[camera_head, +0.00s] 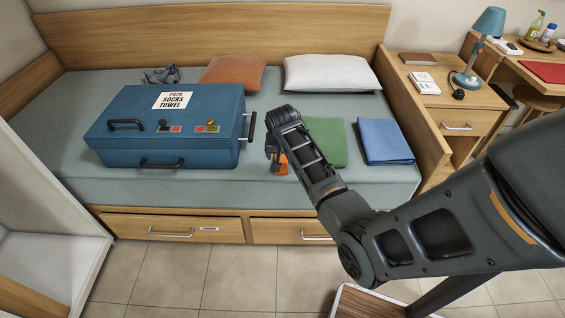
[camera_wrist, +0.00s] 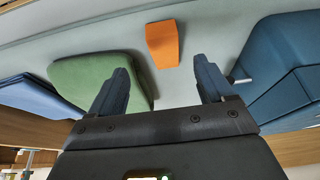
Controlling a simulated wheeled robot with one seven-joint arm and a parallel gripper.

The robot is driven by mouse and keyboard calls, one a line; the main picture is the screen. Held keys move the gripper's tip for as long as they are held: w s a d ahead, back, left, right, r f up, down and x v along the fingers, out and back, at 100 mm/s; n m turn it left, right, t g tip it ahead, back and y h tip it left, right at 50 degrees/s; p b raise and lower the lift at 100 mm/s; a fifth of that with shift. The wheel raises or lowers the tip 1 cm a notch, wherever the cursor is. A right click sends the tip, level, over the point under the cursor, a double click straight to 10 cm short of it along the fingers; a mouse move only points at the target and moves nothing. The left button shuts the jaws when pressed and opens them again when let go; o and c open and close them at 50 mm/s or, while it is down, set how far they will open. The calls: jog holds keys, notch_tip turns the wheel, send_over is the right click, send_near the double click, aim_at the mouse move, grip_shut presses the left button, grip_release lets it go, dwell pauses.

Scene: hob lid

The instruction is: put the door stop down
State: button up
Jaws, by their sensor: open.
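The door stop is an orange wedge (camera_wrist: 163,43). In the wrist view it appears to lie on the grey-green bed cover, beyond and between my two spread fingertips, touching neither. In the head view a small part of the orange door stop (camera_head: 283,164) shows just below my gripper (camera_head: 274,152), partly hidden by it. My gripper also shows in the wrist view (camera_wrist: 163,78), open and empty, over the bed between the blue suitcase and the green folded cloth.
The blue suitcase (camera_head: 171,128) lies shut on the bed (camera_head: 300,195), left of my gripper. A green cloth (camera_head: 325,140) and a blue cloth (camera_head: 384,141) lie to the right. An orange pillow (camera_head: 233,72) and a white pillow (camera_head: 330,74) lie at the back.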

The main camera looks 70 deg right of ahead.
aim_at(281, 161)
jog(key=shift+x, duration=1.2)
jog(key=shift+w+b+x, duration=0.15)
jog(key=shift+b+x, duration=0.25)
jog(key=shift+x, duration=0.95)
jog(key=shift+w+b+x, duration=0.1)
jog(key=shift+b+x, duration=0.25)
jog(key=shift+x, duration=1)
jog(key=shift+a, duration=0.15)
jog(key=c, duration=1.2)
jog(key=shift+r, duration=0.15)
jog(key=shift+c, duration=0.4)
